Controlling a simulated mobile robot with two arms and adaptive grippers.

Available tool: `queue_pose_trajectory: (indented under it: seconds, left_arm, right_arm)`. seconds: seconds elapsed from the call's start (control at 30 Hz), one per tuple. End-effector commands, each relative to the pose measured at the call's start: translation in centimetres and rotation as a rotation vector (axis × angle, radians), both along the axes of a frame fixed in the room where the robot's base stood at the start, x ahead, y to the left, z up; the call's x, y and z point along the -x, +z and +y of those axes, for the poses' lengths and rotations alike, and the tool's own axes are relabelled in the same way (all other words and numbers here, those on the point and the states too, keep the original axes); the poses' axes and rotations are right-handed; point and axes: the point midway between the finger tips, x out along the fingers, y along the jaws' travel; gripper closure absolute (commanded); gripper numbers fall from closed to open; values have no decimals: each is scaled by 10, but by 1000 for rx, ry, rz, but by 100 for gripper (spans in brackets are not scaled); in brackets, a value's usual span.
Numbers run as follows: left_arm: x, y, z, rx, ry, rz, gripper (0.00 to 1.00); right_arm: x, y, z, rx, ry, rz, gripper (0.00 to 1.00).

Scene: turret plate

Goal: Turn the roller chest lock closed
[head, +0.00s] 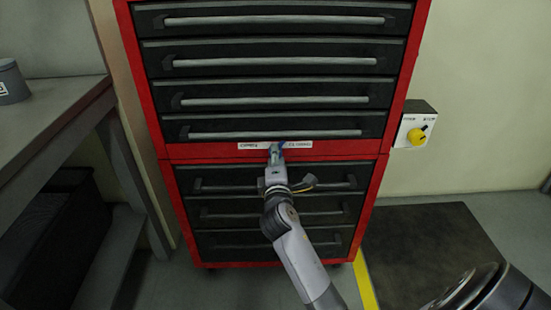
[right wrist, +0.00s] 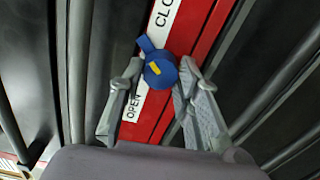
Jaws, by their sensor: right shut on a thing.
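The red roller chest (head: 160,151) stands in front of me with dark drawers. On its red middle strip is a blue lock knob (right wrist: 162,72) with a short yellow mark and a blue tab at its upper left in the right wrist view. A white label reads OPEN (right wrist: 133,105) below the knob and CLO, cut off, above it (right wrist: 165,14). My right gripper (head: 276,153) is at the strip, shut on the knob with a finger on either side. In the head view it hides most of the knob. My left gripper is not in view.
Drawer handles (head: 275,101) stick out above and below the strip. A wall box with a yellow knob (head: 416,136) is to the right of the chest. A grey workbench (head: 50,115) is at the left. A dark mat (head: 430,255) lies on the floor at the right.

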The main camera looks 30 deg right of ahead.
Motion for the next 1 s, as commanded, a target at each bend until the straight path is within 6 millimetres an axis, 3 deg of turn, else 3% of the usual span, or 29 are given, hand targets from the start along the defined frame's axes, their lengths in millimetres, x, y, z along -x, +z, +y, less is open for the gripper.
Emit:
queue_pose_trajectory:
  seconds: [0.8, 0.83, 1.0]
  left_arm:
    - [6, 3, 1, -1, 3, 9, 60]
    - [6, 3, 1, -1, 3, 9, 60]
    - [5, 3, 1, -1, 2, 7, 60]
  right_arm:
    - [0, -2, 0, -102, -1, -56, 97]
    - [0, -2, 0, -102, -1, -56, 68]
    - [0, -2, 0, -100, -1, -57, 56]
